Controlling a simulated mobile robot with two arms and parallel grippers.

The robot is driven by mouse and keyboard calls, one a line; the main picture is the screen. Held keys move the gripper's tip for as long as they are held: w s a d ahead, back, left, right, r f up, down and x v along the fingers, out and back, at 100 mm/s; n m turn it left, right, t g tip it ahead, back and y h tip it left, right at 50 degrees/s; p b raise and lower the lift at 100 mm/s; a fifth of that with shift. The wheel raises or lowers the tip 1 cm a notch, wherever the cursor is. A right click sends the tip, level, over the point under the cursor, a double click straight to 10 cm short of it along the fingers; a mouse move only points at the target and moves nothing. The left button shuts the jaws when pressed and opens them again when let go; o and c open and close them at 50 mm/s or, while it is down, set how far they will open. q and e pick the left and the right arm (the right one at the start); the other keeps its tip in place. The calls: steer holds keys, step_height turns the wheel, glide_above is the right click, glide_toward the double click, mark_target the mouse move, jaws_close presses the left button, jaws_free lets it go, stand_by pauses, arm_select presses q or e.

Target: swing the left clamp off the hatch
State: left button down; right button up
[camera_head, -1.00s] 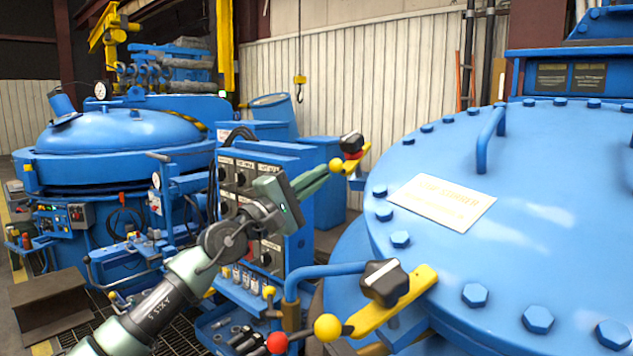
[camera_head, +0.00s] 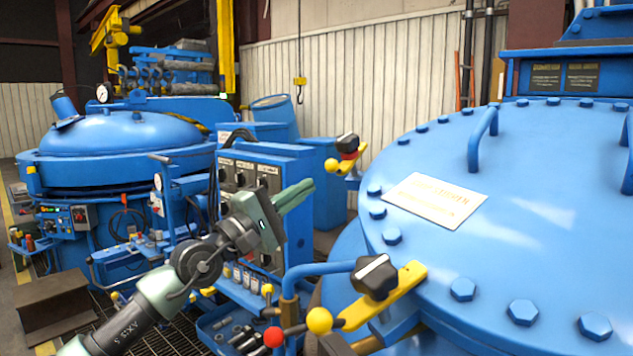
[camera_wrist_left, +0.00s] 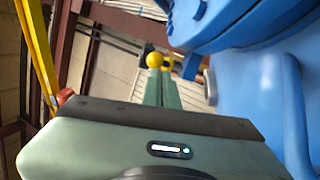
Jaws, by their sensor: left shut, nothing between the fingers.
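The blue round hatch (camera_head: 540,170) fills the right of the head view. A yellow clamp (camera_head: 390,295) with a black knob lies over its front-left rim, with a yellow ball and a red ball on its handle. A second clamp (camera_head: 349,160) with a black knob and yellow ball sits beside the far-left rim; I cannot tell whether it overlaps the hatch. My left gripper (camera_head: 308,188) is shut and empty, just below and left of this far clamp, apart from it in the picture. In the left wrist view, the shut fingers (camera_wrist_left: 163,90) point toward a yellow ball (camera_wrist_left: 155,60).
A control panel cabinet (camera_head: 245,175) stands close behind my left forearm. A blue bent pipe (camera_head: 325,268) rises beside the near clamp. A tray with tools (camera_head: 225,325) lies low at the front. Another blue furnace (camera_head: 115,150) stands at the left.

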arm_select(q)
steer(key=a, duration=0.2)
steer(key=f, duration=0.1)
steer(key=shift+s+a, duration=0.3)
steer(key=shift+a, duration=0.1)
steer(key=shift+t+y, duration=0.3)
steer(key=shift+f+n, duration=0.1)
steer(key=shift+n, duration=0.2)
